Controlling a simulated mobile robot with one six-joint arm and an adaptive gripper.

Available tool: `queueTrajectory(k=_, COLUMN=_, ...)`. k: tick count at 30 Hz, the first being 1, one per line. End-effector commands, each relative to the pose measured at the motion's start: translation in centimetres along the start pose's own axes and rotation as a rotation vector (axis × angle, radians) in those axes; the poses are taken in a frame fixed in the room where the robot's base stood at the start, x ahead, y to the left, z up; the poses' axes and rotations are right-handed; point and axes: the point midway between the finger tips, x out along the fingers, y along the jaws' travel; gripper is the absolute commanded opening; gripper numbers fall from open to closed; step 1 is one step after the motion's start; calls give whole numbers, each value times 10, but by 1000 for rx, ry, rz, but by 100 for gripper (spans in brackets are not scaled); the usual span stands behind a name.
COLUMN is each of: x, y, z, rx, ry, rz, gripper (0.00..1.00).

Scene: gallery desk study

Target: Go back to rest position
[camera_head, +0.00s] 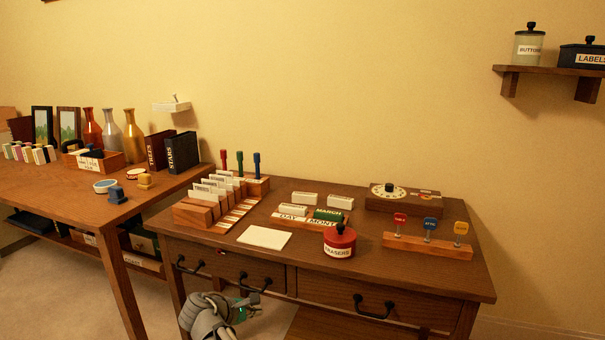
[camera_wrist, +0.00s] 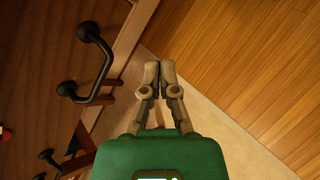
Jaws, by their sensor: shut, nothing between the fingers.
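My gripper (camera_wrist: 159,78) is shut and empty in the wrist view, its two fingertips together above the floor beside the desk front. A black drawer handle (camera_wrist: 92,68) is to the left of the fingers, apart from them. In the head view my arm's grey end shows low at the front of the desk (camera_head: 350,270), below the left drawer. The fingertips cannot be made out clearly there.
The desk holds a red erasers jar (camera_head: 339,240), a white card (camera_head: 264,237), a card rack (camera_head: 195,213) and a peg rail (camera_head: 427,247). A second table (camera_head: 60,198) stands at left. A wall shelf (camera_head: 550,72) is at upper right. Drawer handles (camera_head: 372,308) project from the front.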

Motion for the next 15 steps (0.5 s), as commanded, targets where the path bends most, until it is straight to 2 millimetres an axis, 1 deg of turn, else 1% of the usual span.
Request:
queueTrajectory(k=1, x=13, y=-9, z=12, rx=49, ry=11, rz=-39, gripper=0)
queueTrajectory(k=6, x=49, y=-36, z=39, rx=227, ry=51, rz=-166, gripper=0)
queueTrajectory(k=12, x=83, y=-69, z=69, rx=440, ry=85, rz=-319, gripper=0)
queueTrajectory(k=15, x=97, y=-86, z=83, rx=549, ry=97, rz=-394, gripper=0)
